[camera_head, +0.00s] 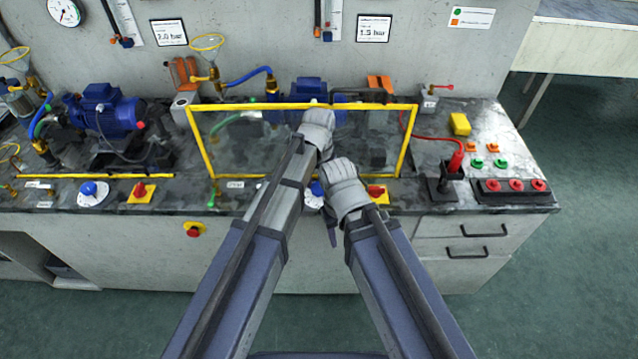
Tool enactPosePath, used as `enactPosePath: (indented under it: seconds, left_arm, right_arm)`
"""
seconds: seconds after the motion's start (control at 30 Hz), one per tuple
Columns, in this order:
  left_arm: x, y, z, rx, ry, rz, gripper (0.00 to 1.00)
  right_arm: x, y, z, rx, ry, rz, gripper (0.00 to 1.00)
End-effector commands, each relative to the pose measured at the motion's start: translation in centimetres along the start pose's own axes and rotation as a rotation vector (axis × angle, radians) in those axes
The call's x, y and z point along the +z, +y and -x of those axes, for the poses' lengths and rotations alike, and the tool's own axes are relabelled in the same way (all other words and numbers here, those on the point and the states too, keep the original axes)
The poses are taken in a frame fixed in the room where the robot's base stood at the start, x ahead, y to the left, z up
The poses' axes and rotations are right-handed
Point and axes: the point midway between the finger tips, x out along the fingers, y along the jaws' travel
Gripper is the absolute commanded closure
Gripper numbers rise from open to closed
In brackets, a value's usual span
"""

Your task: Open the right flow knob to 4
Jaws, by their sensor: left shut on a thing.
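The right flow knob (317,188) is blue on a white dial at the bench front; only a part shows between my arms, and its setting cannot be read. A clear guard with a yellow frame (250,107) stands in front of the right pump. My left gripper (318,112) is at the top bar of this guard and appears shut on it; its fingertips are mostly hidden. My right gripper (333,210) is low beside the blue knob, at its right. Its fingers are largely hidden by its wrist, so I cannot tell whether it touches the knob.
A red knob on a yellow plate (377,191) is just right of my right wrist. The left station has a blue knob (89,190) and a red knob (139,190). A red-handled plug (456,160) and a red-button strip (512,186) are at right.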

Motion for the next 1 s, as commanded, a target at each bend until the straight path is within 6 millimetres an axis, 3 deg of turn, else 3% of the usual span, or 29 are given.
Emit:
enactPosePath:
  seconds: [0.5, 1.0]
  left_arm:
    - [0.02, -0.02, -0.01, 0.000, 0.000, 0.460, 0.98]
    - [0.03, -0.03, -0.01, 0.000, 0.000, 0.691, 0.98]
  right_arm:
    - [0.00, 0.00, -0.01, 0.000, 0.000, 0.000, 0.50]
    - [0.00, 0.00, -0.01, 0.000, 0.000, 0.000, 0.50]
